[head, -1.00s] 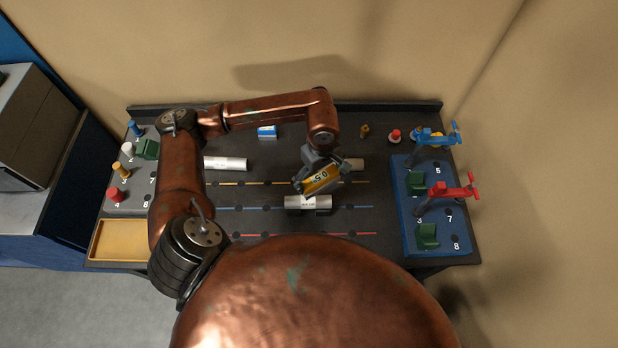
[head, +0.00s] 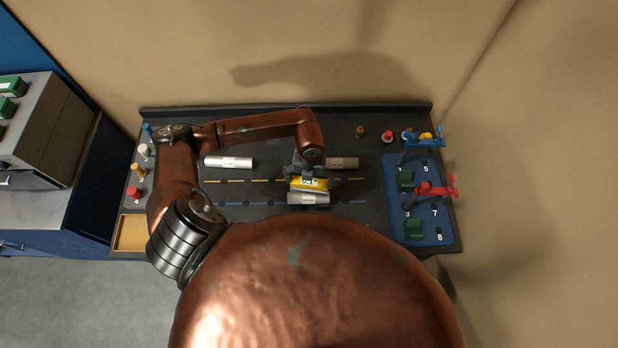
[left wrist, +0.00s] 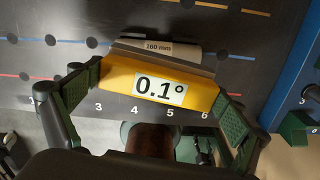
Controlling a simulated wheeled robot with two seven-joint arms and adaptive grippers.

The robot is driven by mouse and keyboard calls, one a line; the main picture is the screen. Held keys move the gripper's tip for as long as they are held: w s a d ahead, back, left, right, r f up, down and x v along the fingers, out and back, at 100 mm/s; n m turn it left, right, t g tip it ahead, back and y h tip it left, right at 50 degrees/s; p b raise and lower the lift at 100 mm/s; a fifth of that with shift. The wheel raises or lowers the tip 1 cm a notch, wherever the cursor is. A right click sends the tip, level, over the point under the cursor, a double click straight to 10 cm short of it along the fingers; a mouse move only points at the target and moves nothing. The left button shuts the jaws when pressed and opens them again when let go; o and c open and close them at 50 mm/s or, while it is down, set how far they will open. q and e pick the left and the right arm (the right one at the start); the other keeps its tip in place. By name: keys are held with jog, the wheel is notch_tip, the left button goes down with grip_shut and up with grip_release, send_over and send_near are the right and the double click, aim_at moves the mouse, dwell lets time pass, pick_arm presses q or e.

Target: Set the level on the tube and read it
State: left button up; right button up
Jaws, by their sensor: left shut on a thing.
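The yellow level (head: 309,183) is held in my left gripper (left wrist: 155,95), whose green pads press on its two ends. Its display reads 0.1° in the left wrist view (left wrist: 160,89). A grey tube (head: 308,198) lies under and beside the level at the middle of the bench. Its label reads 160 mm in the left wrist view (left wrist: 158,47). The level runs nearly along the tube; whether it touches the tube I cannot tell. The level hides part of the tube. My right gripper is not in view.
A white tube (head: 229,162) and a tan-grey tube (head: 343,163) lie farther back. The blue board (head: 423,222) at right bears a blue clamp (head: 425,140), a red clamp (head: 435,190) and green blocks. A yellow tray (head: 131,233) is at front left.

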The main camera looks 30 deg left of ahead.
pick_arm(q)
jog(key=shift+s+n, duration=0.15)
jog(key=shift+n, duration=0.65)
jog(key=shift+a+f, duration=0.1)
jog(key=b, duration=0.3)
send_over(308, 195)
jog(key=shift+f, duration=2.35)
jog(key=shift+f, duration=0.15)
jog(key=shift+f+b, duration=0.8)
jog(key=shift+f, duration=0.15)
jog(key=shift+f, duration=0.15)
jog(key=shift+f+b, duration=0.3)
jog(key=shift+b, duration=0.2)
